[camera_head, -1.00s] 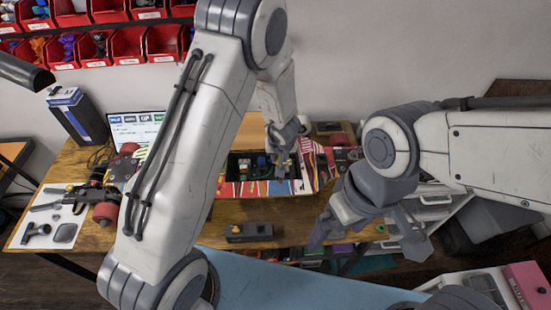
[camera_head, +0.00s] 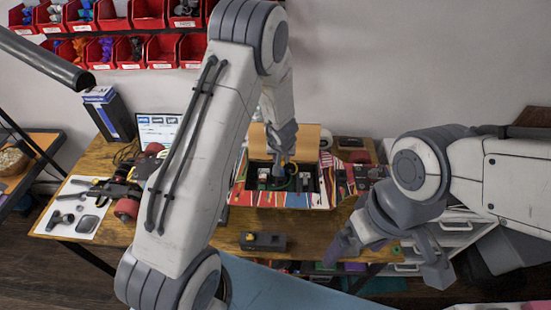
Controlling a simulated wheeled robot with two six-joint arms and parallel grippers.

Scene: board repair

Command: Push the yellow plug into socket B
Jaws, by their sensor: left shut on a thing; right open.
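My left gripper (camera_head: 283,170) reaches down into an open box with a colourful striped front (camera_head: 270,199), near the middle of its dark interior. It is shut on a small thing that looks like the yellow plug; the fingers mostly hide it. Small parts and a green cable loop (camera_head: 302,181) show inside the box around the gripper. Socket B cannot be told apart at this size, nor whether the plug touches it. My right gripper (camera_head: 395,262) is open and empty in front of the table's right side, apart from the box.
A dark device with a yellow button (camera_head: 263,242) lies on the wooden table in front of the box. A skateboard with red wheels (camera_head: 127,190) and a white sheet of tools (camera_head: 78,210) lie at left. A screen (camera_head: 158,130) stands behind. Drawers (camera_head: 468,242) stand at right.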

